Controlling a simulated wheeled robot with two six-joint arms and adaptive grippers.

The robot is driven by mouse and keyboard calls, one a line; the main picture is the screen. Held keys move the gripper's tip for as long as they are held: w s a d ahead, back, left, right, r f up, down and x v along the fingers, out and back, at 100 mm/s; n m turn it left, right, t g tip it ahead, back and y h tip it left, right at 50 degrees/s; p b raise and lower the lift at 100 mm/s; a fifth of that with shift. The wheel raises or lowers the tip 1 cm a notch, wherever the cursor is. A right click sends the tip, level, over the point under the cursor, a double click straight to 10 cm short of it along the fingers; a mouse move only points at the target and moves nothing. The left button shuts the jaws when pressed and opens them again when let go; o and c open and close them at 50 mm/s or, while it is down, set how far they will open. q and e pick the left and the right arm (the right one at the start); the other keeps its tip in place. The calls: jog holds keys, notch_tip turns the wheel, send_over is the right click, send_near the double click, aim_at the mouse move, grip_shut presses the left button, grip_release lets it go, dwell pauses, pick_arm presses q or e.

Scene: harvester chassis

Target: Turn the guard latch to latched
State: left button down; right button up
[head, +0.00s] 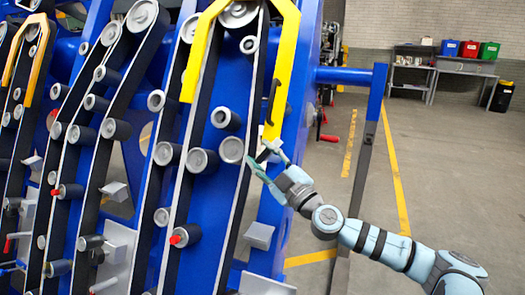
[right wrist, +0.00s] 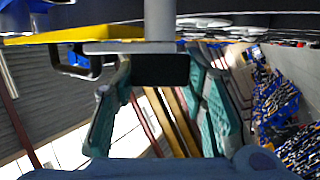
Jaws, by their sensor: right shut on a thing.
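The yellow guard (head: 283,75) is an arched frame over the belts on the blue chassis. A dark curved handle (head: 271,100) runs along its right leg. My right gripper (head: 261,158) is at the lower end of that leg. In the right wrist view, the teal fingers are shut on a black block (right wrist: 160,70), which looks like the guard latch's grip, below a grey post (right wrist: 160,20). A grey plate (right wrist: 110,47), a black loop handle (right wrist: 75,66) and the yellow guard (right wrist: 70,34) are beside it. The fingers hide most of the latch in the head view; I cannot tell its setting. My left gripper is out of view.
Rollers and black belts (head: 205,160) fill the blue chassis to the left of the gripper. A blue post (head: 373,105) with a crossbar stands to the right. The floor (head: 450,170) beyond is open, with a shelf of coloured bins (head: 468,49) at the back.

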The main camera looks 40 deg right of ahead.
jog(key=n+g+y+p, duration=0.1)
jog(key=p, duration=0.2)
jog(key=r+n+g+y+p, duration=0.1)
jog(key=n+g+y+p, duration=0.1)
jog(key=p, duration=0.2)
jog(key=shift+d+f+n+g+y+p, duration=0.15)
jog(key=shift+f+n+g+y+p, duration=0.2)
jog(key=shift+n+g+y, duration=0.35)
jog(key=shift+n+g, duration=0.3)
jog(key=shift+y, duration=0.4)
jog(key=shift+n+g, duration=0.3)
jog(key=shift+g, duration=0.1)
jog(key=o, duration=1.2)
